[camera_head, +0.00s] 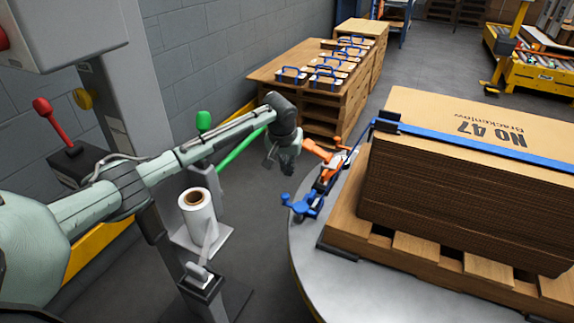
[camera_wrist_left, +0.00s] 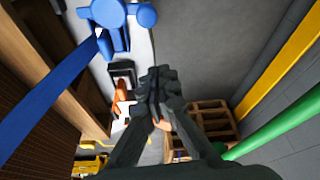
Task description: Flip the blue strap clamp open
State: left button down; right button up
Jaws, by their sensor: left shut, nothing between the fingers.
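The blue strap clamp (camera_head: 302,206) with its rounded grip sits at the turntable's left edge, beside the pallet. An orange lever part (camera_head: 318,152) stands just behind it. In the left wrist view the blue clamp (camera_wrist_left: 110,14) is at the top, left of the fingers, with an orange part (camera_wrist_left: 122,98) lower down. My left gripper (camera_head: 272,162) hangs behind and left of the blue grip in the head view, apart from it. Its fingertips (camera_wrist_left: 160,74) are closed together and hold nothing. My right gripper is out of view.
The blue strap (camera_head: 470,147) crosses a stack of cardboard blanks (camera_head: 460,195) on a wooden pallet (camera_head: 345,225), on a round metal turntable (camera_head: 310,265). A film roll (camera_head: 196,214) stands at left. Wooden crates (camera_head: 320,118) stand behind. Dark floor lies between.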

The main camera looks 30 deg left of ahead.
pick_arm(q)
jog(key=f, duration=0.1)
jog(key=s+f, duration=0.1)
jog(key=f, duration=0.1)
jog(key=s+f, duration=0.1)
jog(key=shift+s+d+f, duration=0.2)
jog(key=shift+d+f, duration=0.1)
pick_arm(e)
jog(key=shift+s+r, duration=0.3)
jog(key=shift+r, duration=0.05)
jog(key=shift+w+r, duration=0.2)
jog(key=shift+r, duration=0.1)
